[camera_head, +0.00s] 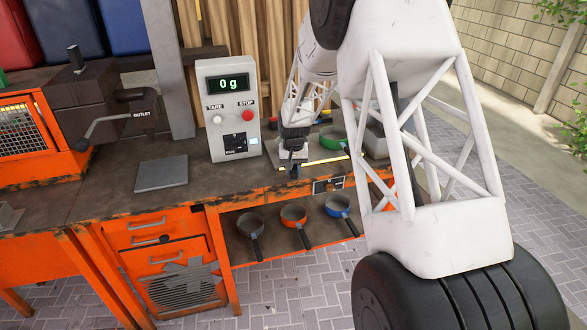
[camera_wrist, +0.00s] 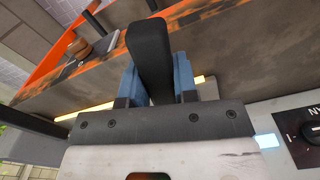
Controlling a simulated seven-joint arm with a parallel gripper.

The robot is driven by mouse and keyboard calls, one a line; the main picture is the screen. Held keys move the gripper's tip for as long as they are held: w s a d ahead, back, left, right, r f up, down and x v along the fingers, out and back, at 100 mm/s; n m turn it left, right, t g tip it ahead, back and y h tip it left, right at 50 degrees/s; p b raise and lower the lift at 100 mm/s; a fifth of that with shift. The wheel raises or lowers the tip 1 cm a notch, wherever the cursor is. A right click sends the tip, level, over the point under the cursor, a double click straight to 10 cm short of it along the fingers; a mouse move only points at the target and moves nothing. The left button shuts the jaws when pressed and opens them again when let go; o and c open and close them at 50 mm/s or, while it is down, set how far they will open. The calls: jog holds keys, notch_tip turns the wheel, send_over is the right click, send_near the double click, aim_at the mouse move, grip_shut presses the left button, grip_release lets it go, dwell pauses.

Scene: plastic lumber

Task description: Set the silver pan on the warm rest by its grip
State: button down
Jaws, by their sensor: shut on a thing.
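My gripper (camera_head: 293,168) is low over the bench, left of a green pan (camera_head: 332,137). In the wrist view its blue fingers (camera_wrist: 157,84) are shut on a black grip (camera_wrist: 150,48) from both sides. The pan body belonging to this grip is hidden, so I cannot tell its colour. A glowing yellow strip (camera_head: 327,160) lies on the bench just right of the gripper; it may be the warm rest, which I cannot confirm. A grey pan (camera_head: 247,223) sits on the lower shelf; I cannot tell whether it is the silver one.
An orange pan (camera_head: 293,213) and a blue pan (camera_head: 336,205) are on the lower shelf. A white scale box (camera_head: 228,110) reading 0 g stands left of my gripper. A flat grey plate (camera_head: 162,174) lies farther left on the bench.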

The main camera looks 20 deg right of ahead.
jog(key=c, duration=0.8)
grip_release()
jog(key=shift+r, duration=3.95)
